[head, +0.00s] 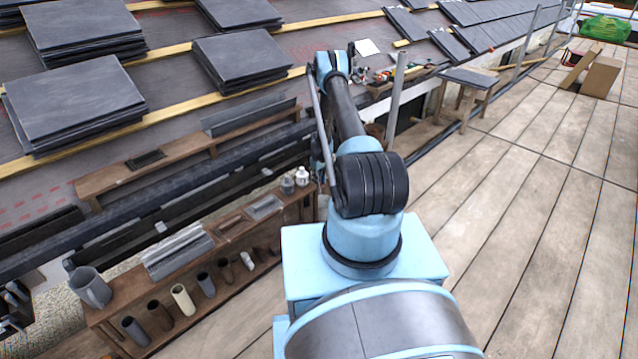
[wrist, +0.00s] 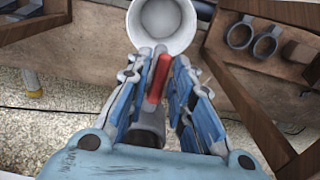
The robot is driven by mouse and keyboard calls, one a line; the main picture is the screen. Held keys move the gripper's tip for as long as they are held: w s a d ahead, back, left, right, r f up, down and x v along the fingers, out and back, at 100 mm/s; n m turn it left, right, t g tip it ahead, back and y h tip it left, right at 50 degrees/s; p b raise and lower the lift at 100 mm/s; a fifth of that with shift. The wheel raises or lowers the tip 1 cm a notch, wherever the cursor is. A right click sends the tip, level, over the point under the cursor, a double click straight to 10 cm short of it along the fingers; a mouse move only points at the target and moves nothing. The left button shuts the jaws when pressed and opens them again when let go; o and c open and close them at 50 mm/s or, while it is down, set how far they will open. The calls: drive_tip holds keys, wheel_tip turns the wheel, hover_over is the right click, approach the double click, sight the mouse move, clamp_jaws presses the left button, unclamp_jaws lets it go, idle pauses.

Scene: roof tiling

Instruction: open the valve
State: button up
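In the wrist view a narrow red bar, which looks like the valve's handle (wrist: 160,75), lies between the blue fingers of my gripper (wrist: 163,62). A dark round-ended cylinder (wrist: 147,128) shows just below the bar, between the fingers. The fingertips lie close along both sides of the bar. I cannot tell whether they press on it. A white round open-mouthed piece (wrist: 163,22) is just beyond the fingertips. My gripper and the red bar do not show in the head view, where my arm hides part of the scene.
In the wrist view, wooden boards (wrist: 262,95) and dark rings (wrist: 240,36) are at the right, with gravel (wrist: 70,78) at the left. In the head view, slate stacks (head: 75,103) lie on the roof and a wooden rack (head: 215,312) stands left.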

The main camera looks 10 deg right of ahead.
drive_tip(key=shift+r, duration=0.15)
wheel_tip(320, 180, up, 12)
drive_tip(key=shift+f, duration=0.2)
idle(0.7)
